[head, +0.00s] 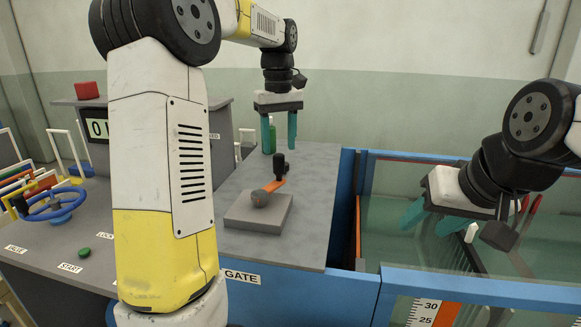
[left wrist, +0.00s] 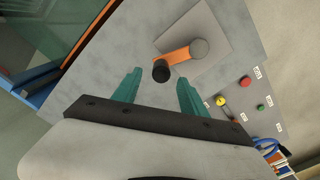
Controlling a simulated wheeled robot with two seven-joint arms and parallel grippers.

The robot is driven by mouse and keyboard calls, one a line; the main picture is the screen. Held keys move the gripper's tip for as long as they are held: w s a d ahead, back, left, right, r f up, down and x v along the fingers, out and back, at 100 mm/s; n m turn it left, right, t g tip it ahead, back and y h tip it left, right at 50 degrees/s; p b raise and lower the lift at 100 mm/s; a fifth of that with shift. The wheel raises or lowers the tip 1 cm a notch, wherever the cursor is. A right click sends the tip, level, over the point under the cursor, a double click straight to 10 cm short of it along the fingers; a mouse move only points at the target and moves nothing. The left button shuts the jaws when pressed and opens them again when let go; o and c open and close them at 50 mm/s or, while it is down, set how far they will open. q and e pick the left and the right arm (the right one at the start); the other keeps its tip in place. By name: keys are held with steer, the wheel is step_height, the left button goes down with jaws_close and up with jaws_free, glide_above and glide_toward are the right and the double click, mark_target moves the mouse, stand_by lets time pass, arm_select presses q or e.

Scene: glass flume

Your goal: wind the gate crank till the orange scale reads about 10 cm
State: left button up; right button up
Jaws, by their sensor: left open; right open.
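The gate crank has an orange arm (head: 273,186) and an upright black knob (head: 279,164), on a grey block (head: 245,214) on the bench top. My left gripper (head: 279,148) is open and empty, with its fingers pointing down above and behind the knob. In the left wrist view the black knob (left wrist: 161,71) lies beyond the fingertips, between their lines, apart from both. The orange scale (head: 445,314) on the flume front shows marks 30 and 25; its lower part is out of frame. My right gripper (head: 431,219) is open and empty over the flume.
The glass flume (head: 480,283) with blue rails fills the right. A blue handwheel (head: 52,204) and a green button (head: 84,252) are on the left panel. A display (head: 95,129) is partly hidden by my left arm. The bench around the crank is mostly clear.

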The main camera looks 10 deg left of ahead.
mark_target(279, 166)
arm_select(q)
step_height(279, 166, down, 7)
steer(key=shift+a+f, duration=0.1)
stand_by(0.3)
steer(key=shift+c, duration=0.2)
steer(key=shift+s, duration=0.1)
jaws_close()
stand_by(1.1)
